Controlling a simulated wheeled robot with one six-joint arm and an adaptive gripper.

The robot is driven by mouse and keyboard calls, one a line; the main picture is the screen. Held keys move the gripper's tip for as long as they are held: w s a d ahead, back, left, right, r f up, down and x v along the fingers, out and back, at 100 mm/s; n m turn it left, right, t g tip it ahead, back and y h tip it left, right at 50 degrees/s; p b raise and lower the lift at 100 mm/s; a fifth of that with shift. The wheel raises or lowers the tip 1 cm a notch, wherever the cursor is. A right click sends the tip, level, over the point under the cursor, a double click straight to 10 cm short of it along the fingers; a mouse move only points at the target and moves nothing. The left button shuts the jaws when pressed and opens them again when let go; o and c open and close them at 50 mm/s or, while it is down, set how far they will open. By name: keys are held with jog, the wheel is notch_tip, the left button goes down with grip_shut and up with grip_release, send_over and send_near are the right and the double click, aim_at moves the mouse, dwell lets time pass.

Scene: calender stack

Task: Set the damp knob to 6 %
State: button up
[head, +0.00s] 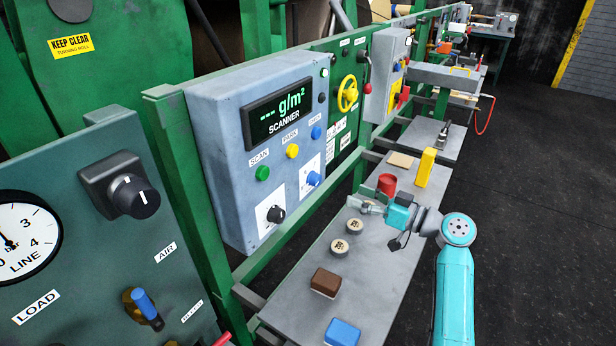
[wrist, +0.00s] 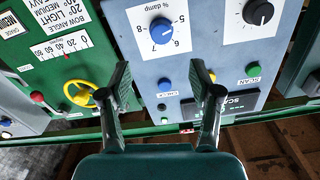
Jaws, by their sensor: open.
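The damp knob (wrist: 162,31) is a round blue knob on a white dial plate marked "% damp", with 5, 6, 7 and 8 around it. The wrist view shows the panel upside down. Its pointer is too small to read surely. In the head view the blue knob (head: 313,178) is at the scanner box's lower right. My gripper (wrist: 160,72) is open and empty, its fingertips apart on either side below the knob in the wrist picture, not touching it. In the head view my gripper (head: 364,203) is over the grey shelf, right of the box.
The grey scanner box (head: 222,135) also carries a black knob (head: 275,214) and green, yellow and blue buttons. A yellow handwheel (head: 348,93) is beside it. The shelf (head: 379,263) holds a red cup (head: 387,184), a yellow block (head: 425,167), round pieces, and brown and blue blocks.

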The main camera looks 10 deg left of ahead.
aim_at(319, 181)
jog(key=x, duration=1.1)
jog(key=shift+a, duration=0.15)
jog(key=c, duration=1.1)
